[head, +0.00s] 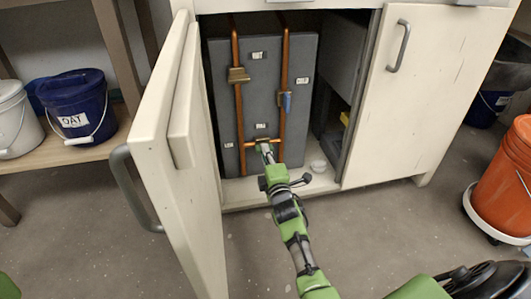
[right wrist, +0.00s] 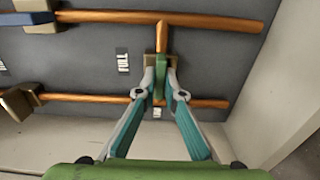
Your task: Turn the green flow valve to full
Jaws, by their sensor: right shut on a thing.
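The green flow valve (right wrist: 159,78) is in the right wrist view, a green lever on a brass body on the short cross pipe. The lever lies along the cross pipe, its end toward a small label (right wrist: 157,112) I cannot read. A label that reads like FULL (right wrist: 123,62) is on the panel to the lever's left. My right gripper (right wrist: 160,72) is shut on the lever, one finger on each side. In the head view, my right gripper (head: 264,147) reaches into the cabinet and hides most of the valve. My left gripper is not in view.
The open cabinet door (head: 175,160) stands left of my right arm; the right door (head: 430,100) is shut. A blue-handled valve (head: 286,101) and a brass valve (head: 238,75) sit higher on the copper pipes.

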